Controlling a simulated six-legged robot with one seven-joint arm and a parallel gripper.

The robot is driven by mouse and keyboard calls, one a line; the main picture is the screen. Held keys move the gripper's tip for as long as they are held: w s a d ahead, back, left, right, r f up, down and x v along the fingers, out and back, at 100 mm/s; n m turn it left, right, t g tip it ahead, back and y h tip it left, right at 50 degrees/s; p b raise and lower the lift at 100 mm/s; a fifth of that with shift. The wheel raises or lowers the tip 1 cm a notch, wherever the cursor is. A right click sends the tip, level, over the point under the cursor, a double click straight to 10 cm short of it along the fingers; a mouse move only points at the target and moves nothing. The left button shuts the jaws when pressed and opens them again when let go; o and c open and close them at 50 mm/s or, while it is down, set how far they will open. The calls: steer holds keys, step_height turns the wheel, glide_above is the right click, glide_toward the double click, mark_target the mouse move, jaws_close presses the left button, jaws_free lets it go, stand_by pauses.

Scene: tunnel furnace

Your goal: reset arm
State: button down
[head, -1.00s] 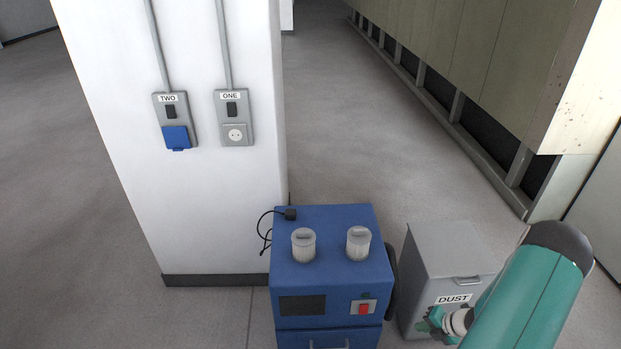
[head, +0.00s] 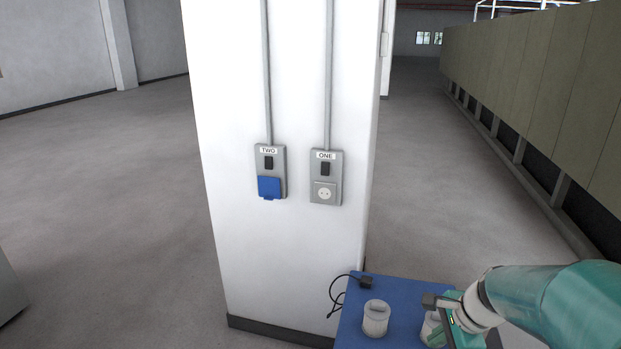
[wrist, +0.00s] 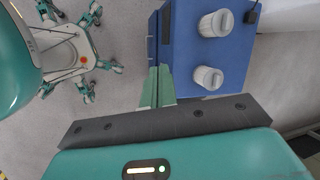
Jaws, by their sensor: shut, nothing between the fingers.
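My teal arm reaches in from the right in the head view, and my gripper (head: 432,302) is near the blue cabinet (head: 400,292), in front of its right part in the picture. In the wrist view, the green fingers of my gripper (wrist: 157,72) are together and hold nothing. They point toward the side of the blue cabinet (wrist: 205,62); I cannot tell the exact gap. In the head view my gripper partly hides one of the two pale ribbed cylinders on the cabinet top.
A white pillar (head: 290,250) carries socket box TWO (head: 270,171) with a blue cover and socket box ONE (head: 325,178) with an open socket. A black plug (head: 366,282) with cable lies on the cabinet. Long green panels (head: 540,105) line the right.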

steer(key=s+a+r+n+t+h, duration=0.2)
steer(key=s+a+r+n, duration=0.9)
steer(key=n, duration=0.6)
steer(key=shift+s+r+n+h, duration=0.4)
steer(key=shift+s+r, duration=0.25)
steer(key=shift+s, duration=0.6)
